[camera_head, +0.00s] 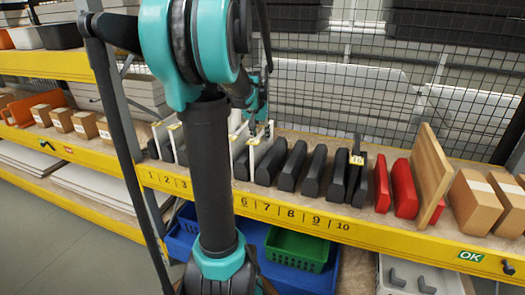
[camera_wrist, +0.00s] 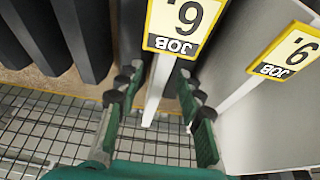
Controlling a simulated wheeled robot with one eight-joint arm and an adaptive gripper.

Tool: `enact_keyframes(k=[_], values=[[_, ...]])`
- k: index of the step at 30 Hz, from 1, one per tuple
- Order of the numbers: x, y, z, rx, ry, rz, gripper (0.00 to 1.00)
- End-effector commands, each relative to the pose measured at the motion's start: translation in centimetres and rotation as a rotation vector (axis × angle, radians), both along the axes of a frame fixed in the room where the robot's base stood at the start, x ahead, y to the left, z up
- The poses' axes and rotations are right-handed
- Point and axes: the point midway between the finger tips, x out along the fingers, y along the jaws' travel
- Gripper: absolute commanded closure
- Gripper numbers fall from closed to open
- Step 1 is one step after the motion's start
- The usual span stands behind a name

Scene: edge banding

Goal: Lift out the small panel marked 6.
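The small panel (camera_wrist: 157,92) is thin and white. It stands on edge and has a yellow JOB label (camera_wrist: 178,22) whose figure could read as 6 or 9 at this angle. In the wrist view, my gripper (camera_wrist: 160,85) is open, with one finger on each side of the panel and gaps showing. A larger pale panel (camera_wrist: 262,125) with a similar label stands to the right of the fingers. In the head view, my gripper (camera_head: 262,128) is over the slot above rack number 6, by the white panel (camera_head: 252,158); my arm partly blocks this area.
Dark dividers (camera_head: 293,165) stand in a row along the yellow-edged shelf (camera_head: 350,230). Red blocks (camera_head: 404,188), a wooden board (camera_head: 432,165) and cartons (camera_head: 477,200) are to the right. A wire mesh (camera_wrist: 60,125) stands behind. Green and blue bins sit below.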

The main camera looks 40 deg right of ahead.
Motion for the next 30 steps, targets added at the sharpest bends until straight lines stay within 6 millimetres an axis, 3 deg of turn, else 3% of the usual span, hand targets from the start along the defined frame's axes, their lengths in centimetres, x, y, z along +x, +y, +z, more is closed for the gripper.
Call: enact_keyframes(k=[10,19,28,30], values=[[0.9,-1.8,-3.8,0.0,0.0,0.001,0.63],[1.0,-2.0,-4.3,0.0,0.0,0.001,0.63],[1.0,-2.0,-4.2,0.0,0.0,0.001,0.99],[1.0,-2.0,-4.2,0.0,0.0,0.001,1.0]])
